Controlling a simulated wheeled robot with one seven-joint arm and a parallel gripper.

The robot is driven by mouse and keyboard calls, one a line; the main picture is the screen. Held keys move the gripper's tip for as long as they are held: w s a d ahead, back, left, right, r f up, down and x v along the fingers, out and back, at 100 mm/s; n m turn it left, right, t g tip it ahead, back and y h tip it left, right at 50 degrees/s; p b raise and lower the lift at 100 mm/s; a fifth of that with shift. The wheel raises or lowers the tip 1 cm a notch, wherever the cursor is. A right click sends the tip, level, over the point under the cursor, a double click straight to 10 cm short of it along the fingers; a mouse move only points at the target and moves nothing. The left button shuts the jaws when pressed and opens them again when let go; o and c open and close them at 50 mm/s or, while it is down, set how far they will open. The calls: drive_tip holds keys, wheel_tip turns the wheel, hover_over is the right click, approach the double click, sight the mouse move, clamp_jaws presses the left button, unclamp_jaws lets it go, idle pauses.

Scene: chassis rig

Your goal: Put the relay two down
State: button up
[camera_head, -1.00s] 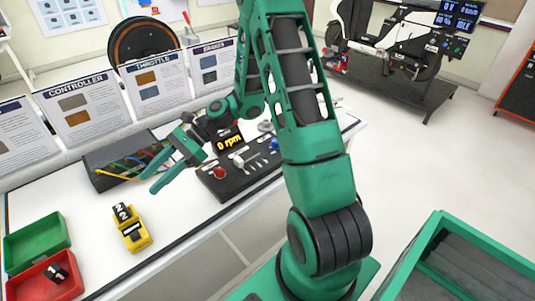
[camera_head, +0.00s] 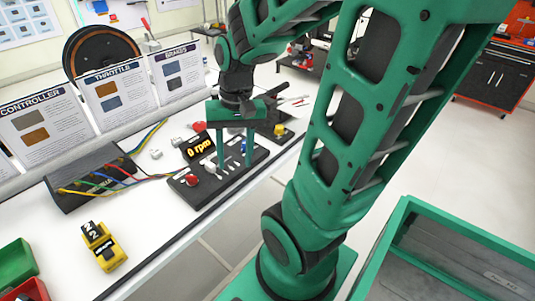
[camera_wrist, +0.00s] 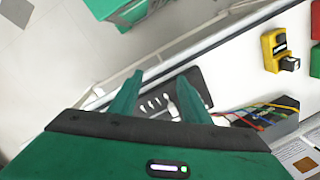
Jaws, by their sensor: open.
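A black block marked 2, which looks like relay two (camera_head: 92,231), sits at the back end of a yellow holder (camera_head: 108,255) on the white bench, at lower left in the head view. In the wrist view the block (camera_wrist: 290,63) and the yellow holder (camera_wrist: 281,41) are at upper right. My gripper (camera_head: 235,166) points down over the black control board (camera_head: 208,196), well to the right of the block. Its two fingers are apart with nothing held between them; they also show in the wrist view (camera_wrist: 160,76).
A green bin (camera_head: 15,268) and a red bin (camera_head: 30,290) stand at the bench's left end. A green-framed crate (camera_head: 400,225) is at lower right.

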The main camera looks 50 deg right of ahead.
drive_tip(key=s+d+r+n+h, duration=0.1)
drive_tip(key=s+d+r, duration=0.1)
drive_tip(key=s, duration=0.6)
drive_tip(key=shift+s+d+r, duration=0.35)
drive_tip(key=shift+d, duration=0.5)
drive_tip(key=shift+w+f, duration=0.25)
drive_tip(key=shift+w, duration=0.4)
